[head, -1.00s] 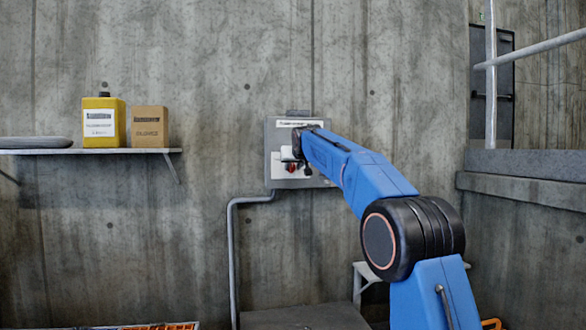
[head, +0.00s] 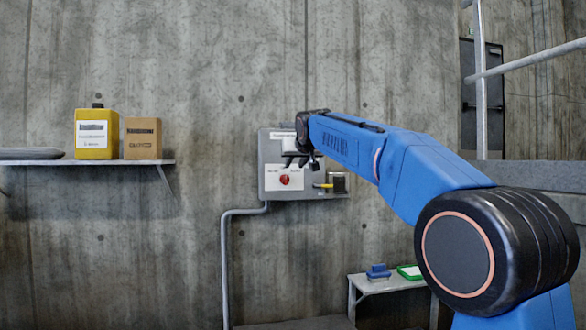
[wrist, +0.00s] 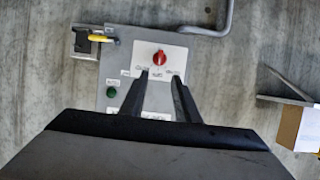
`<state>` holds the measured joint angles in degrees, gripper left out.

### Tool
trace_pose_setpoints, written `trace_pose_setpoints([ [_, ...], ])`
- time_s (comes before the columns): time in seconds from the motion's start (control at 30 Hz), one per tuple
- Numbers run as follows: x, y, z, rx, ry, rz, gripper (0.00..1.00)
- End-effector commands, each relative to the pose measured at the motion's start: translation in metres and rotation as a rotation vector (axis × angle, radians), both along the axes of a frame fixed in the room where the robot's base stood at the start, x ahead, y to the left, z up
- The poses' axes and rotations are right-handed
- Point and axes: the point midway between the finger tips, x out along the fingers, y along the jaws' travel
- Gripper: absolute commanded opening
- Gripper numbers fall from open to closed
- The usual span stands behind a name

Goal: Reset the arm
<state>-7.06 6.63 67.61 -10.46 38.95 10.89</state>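My gripper (head: 301,160) is in front of the grey control panel (head: 270,178) on the concrete wall, its fingers at the panel's upper part. In the wrist view my gripper (wrist: 158,80) has its two dark fingers spread apart with nothing between them. The red rotary knob (wrist: 159,57) shows beyond the fingertips on a white plate, apart from them. The knob also shows in the head view (head: 284,180), below the fingers. A green button (wrist: 112,92) sits beside the left finger. A yellow-handled part (wrist: 101,38) is at the panel's edge.
A wall shelf (head: 100,162) at left carries a yellow canister (head: 96,134) and a cardboard box (head: 142,138). A low table (head: 395,283) at lower right holds a blue item (head: 378,271) and a green-edged item (head: 410,272). A metal railing (head: 525,58) stands at right.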

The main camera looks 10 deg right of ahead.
Motion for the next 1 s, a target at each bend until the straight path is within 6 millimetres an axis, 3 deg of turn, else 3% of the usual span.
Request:
trace_pose_setpoints([
  [0.67,-0.012,-0.002,0.000,-0.001,0.008,-0.001,0.29],
  [0.77,-0.031,-0.007,-0.010,-0.003,0.034,-0.002,0.29],
  [1.0,-0.116,-0.027,-0.068,-0.013,0.159,-0.009,0.29],
])
